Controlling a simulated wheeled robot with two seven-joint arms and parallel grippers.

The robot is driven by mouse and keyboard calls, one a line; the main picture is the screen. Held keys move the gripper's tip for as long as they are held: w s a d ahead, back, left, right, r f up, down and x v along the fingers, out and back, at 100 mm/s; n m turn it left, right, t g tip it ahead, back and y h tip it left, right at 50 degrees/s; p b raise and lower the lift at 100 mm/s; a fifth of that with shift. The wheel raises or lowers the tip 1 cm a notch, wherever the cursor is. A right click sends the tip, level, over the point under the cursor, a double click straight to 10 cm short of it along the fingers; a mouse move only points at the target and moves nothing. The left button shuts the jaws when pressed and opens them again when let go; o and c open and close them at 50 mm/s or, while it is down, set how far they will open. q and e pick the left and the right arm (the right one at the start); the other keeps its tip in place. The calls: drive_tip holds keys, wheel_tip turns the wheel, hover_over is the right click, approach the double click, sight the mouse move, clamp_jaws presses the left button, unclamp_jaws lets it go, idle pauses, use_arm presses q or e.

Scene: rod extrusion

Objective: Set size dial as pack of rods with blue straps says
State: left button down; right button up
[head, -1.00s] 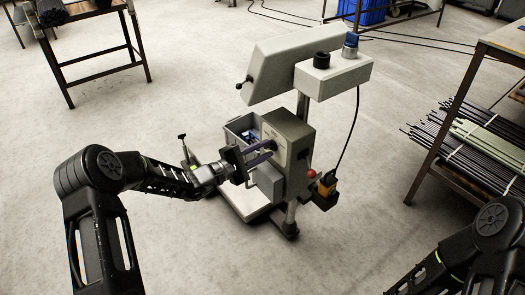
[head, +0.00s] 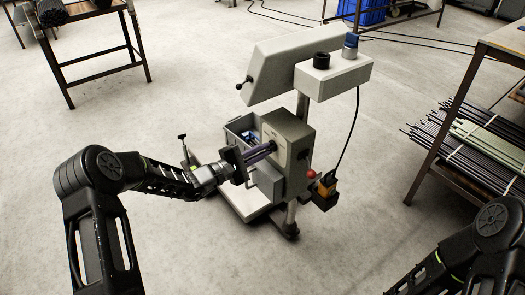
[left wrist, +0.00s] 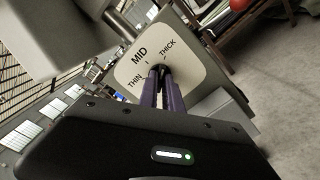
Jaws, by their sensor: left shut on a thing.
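The size dial (left wrist: 157,73) is a small dark knob on a pale plate (left wrist: 132,75) marked THIN, MID and THICK in the left wrist view. My left gripper (head: 271,148) reaches the machine's grey box from the left, and its purple fingers are shut on the dial. The fingers also show in the left wrist view (left wrist: 161,88) and cover most of the knob, so I cannot tell which mark it points to. I cannot make out a pack of rods with blue straps in either view. My right gripper is out of view; only my right arm shows.
The machine (head: 297,135) stands on the open floor, with a grey bin (head: 240,126) holding something blue. A red button (head: 311,174) is on its right side. Dark rods (head: 62,12) lie on a table at upper left.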

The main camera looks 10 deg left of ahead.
use_arm(q)
drive_tip(key=shift+n, duration=0.4)
drive_tip(key=n+p, duration=0.1)
drive_tip(key=n, duration=0.3)
drive_tip(key=shift+r+p, duration=0.1)
drive_tip(key=shift+p, duration=0.3)
drive_tip(key=n+p, duration=0.1)
drive_tip(key=n, duration=0.3)
drive_tip(key=shift+n+p, duration=0.75)
drive_tip(key=shift+n, duration=0.55)
drive_tip(key=c, duration=1.5)
unclamp_jaws()
drive_tip(key=shift+a, duration=0.1)
